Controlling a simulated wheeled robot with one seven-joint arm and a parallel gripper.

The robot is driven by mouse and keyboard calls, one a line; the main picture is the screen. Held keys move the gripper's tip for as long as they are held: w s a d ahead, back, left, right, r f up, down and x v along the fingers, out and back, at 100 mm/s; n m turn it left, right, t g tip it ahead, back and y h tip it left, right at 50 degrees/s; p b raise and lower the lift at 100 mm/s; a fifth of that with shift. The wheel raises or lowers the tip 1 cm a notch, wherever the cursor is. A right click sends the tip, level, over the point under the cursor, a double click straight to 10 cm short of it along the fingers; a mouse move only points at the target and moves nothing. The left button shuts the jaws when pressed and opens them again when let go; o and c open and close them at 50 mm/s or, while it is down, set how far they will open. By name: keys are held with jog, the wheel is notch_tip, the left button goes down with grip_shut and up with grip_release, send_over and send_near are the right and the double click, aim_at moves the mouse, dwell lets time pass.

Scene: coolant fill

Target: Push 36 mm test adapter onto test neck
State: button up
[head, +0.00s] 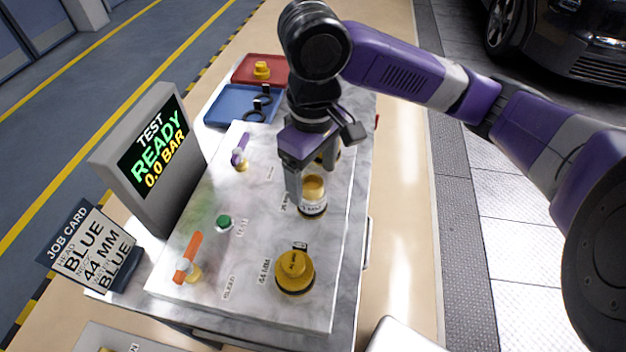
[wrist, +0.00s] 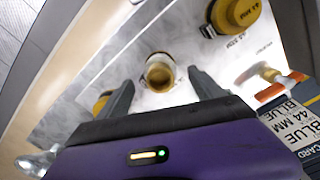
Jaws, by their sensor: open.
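My gripper (head: 306,180) is open above the marble bench top. Its two fingers also show in the wrist view (wrist: 161,82), apart and on either side of a gold, round-topped piece (wrist: 159,72). This piece, with a pale lower body, stands upright on the bench in the head view (head: 313,188). It seems to be the 36 mm adapter at the test neck, but the small label is hard to read and I cannot tell how far it is seated. The fingers do not visibly grip it. Another gold piece (wrist: 101,102) is partly hidden behind a finger.
A larger gold 44 mm cap (head: 294,270) stands nearer the front. An orange-handled valve (head: 188,258), green button (head: 224,222) and purple-handled valve (head: 240,150) are left. The screen (head: 155,150) reads READY, 0.0 BAR. Blue (head: 225,108) and red (head: 245,66) trays lie behind.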

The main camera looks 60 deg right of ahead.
aim_at(313, 182)
notch_tip(313, 182, up, 5)
dwell(0.3)
dwell(0.5)
